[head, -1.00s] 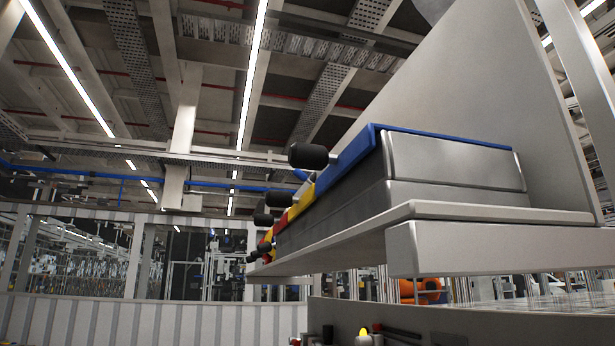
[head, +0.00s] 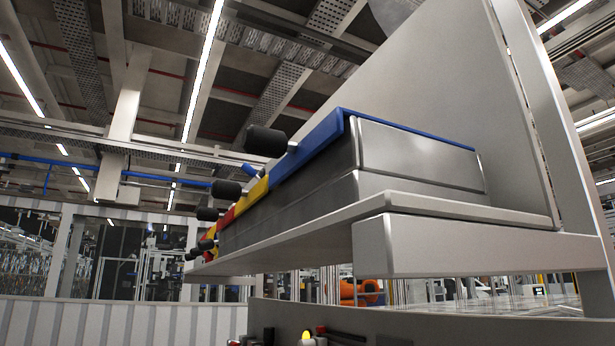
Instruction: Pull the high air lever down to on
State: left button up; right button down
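A row of levers with black cylindrical knobs sticks out from the front of a grey unit on a high shelf in the head view. The nearest black knob (head: 265,141) sits by a blue panel (head: 308,147). Farther black knobs (head: 226,189) stand by yellow (head: 257,194) and red (head: 228,217) panels. I cannot tell which one is the air lever, as no label can be read from this side angle. Neither of my grippers is in view.
The grey shelf (head: 450,248) juts out from a tall grey panel (head: 440,90). Open space lies left of the shelf.

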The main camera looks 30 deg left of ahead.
aim_at(246, 167)
jog(key=j+z, duration=0.2)
jog(key=j, duration=0.3)
jog(key=j+z, duration=0.2)
jog(key=j, duration=0.3)
jog(key=j+z, duration=0.2)
jog(key=j, duration=0.3)
jog(key=k+j+z, duration=0.15)
jog(key=j, duration=0.35)
jog(key=k+j+z, duration=0.2)
jog(key=j, duration=0.3)
jog(key=j+z, duration=0.2)
jog(key=j, duration=0.25)
